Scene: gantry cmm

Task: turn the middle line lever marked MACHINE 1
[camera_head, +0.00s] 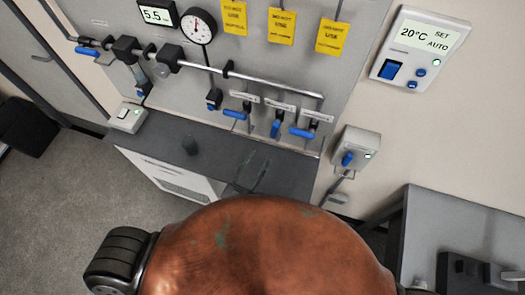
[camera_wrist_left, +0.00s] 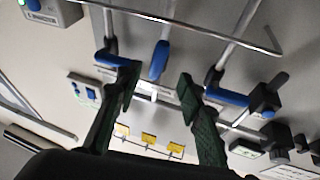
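Three blue line levers hang from a pipe on the grey panel. The middle lever (camera_head: 275,129) points down the panel, while the left lever (camera_head: 235,114) and right lever (camera_head: 302,132) lie roughly sideways. Small white labels sit above them, too small to read. In the left wrist view, turned upside down, the middle lever (camera_wrist_left: 159,61) shows between and beyond the fingertips of my left gripper (camera_wrist_left: 159,84). That gripper is open and empty; contact is not visible. In the head view its dark fingers (camera_head: 250,174) show faintly below the levers. My right gripper is not in view.
Yellow tags (camera_head: 282,26) hang above the levers. A gauge (camera_head: 199,27) and more blue-handled valves (camera_head: 88,41) are at left. A switch box (camera_head: 355,150) is at right of the levers. A dark-topped cabinet (camera_head: 290,172) stands below the panel.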

